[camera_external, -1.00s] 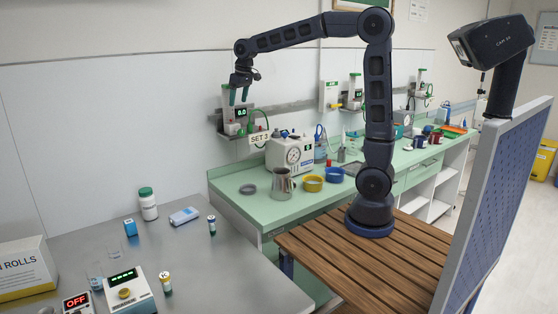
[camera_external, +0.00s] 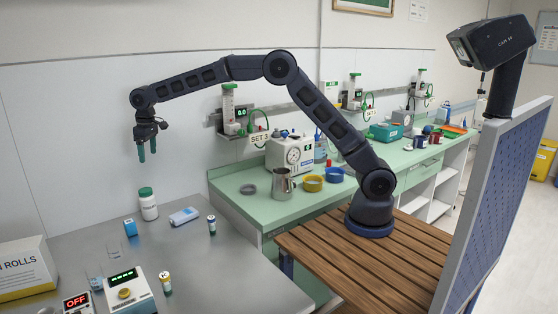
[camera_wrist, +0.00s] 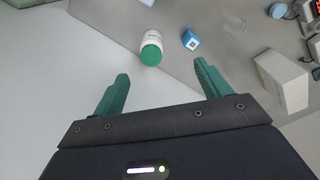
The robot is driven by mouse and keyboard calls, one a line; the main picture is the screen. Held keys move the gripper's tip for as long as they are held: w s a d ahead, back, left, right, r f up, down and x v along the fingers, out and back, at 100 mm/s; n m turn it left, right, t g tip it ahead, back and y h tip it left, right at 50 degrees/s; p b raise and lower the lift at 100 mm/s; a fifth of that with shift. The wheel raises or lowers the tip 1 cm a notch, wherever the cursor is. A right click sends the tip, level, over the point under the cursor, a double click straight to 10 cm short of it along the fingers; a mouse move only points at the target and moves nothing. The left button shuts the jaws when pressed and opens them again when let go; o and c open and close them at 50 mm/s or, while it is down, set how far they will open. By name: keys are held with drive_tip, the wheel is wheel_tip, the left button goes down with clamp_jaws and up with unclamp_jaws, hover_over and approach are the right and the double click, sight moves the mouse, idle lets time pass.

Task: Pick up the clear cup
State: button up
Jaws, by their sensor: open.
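My gripper (camera_external: 147,154) is open and empty, fingers pointing down, above the far part of the grey table near the white bottle. In the wrist view its two green fingers (camera_wrist: 161,72) stand apart with nothing between their tips. A faint see-through object, likely the clear cup (camera_external: 115,248), stands on the grey table in front of the blue box. Its outline is hard to make out. A faint clear shape (camera_wrist: 236,20) shows near the top of the wrist view, apart from the fingers; I cannot tell its form well.
A white bottle with a green cap (camera_external: 148,204) and a blue box (camera_external: 130,228) stand near the gripper.

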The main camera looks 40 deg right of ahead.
drive_tip(key=s+a+f+n, duration=0.1)
drive_tip(key=s+a+f, duration=0.5)
drive_tip(key=a+f, duration=0.55)
drive_tip(key=n, duration=0.2)
approach(115, 248)
drive_tip(key=w+a+f, duration=0.1)
drive_tip(key=w, duration=0.2)
drive_tip(key=shift+g+h, duration=0.3)
drive_tip(key=shift+h, duration=0.1)
wheel_tip(115, 248, down, 11)
drive_tip(key=shift+w+d+f, duration=0.1)
drive_tip(key=shift+w, duration=0.05)
drive_tip(key=c, duration=1.1)
